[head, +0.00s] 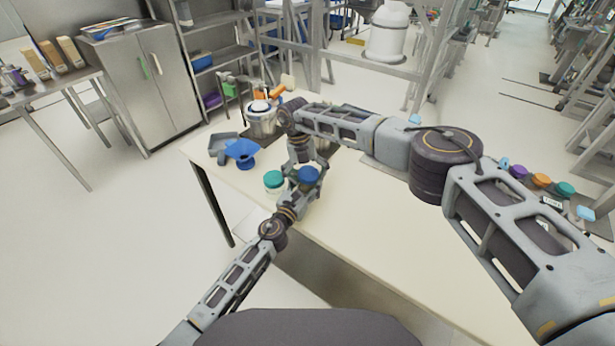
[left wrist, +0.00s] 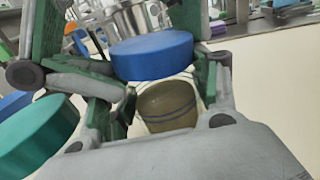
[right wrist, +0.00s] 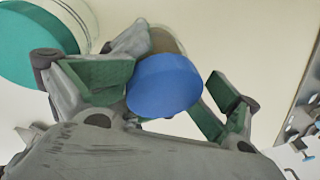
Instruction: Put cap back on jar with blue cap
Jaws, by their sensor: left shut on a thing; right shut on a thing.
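The blue cap (head: 309,174) is between the fingers of my right gripper (right wrist: 165,92), which is shut on it. The clear jar with brownish contents (left wrist: 167,106) is held by my left gripper (left wrist: 170,108), which is shut around it. In the left wrist view the blue cap (left wrist: 152,55) is over the mouth end of the jar. In the right wrist view the cap (right wrist: 164,84) hides most of the jar (right wrist: 163,42). I cannot tell whether the cap touches the rim.
A teal-capped jar (head: 274,178) stands close beside my left gripper. Behind are a blue funnel-like item (head: 241,150), a grey tray (head: 222,146) and a metal pot (head: 262,121). Several coloured caps (head: 541,180) lie at the right. The table's front middle (head: 390,235) is clear.

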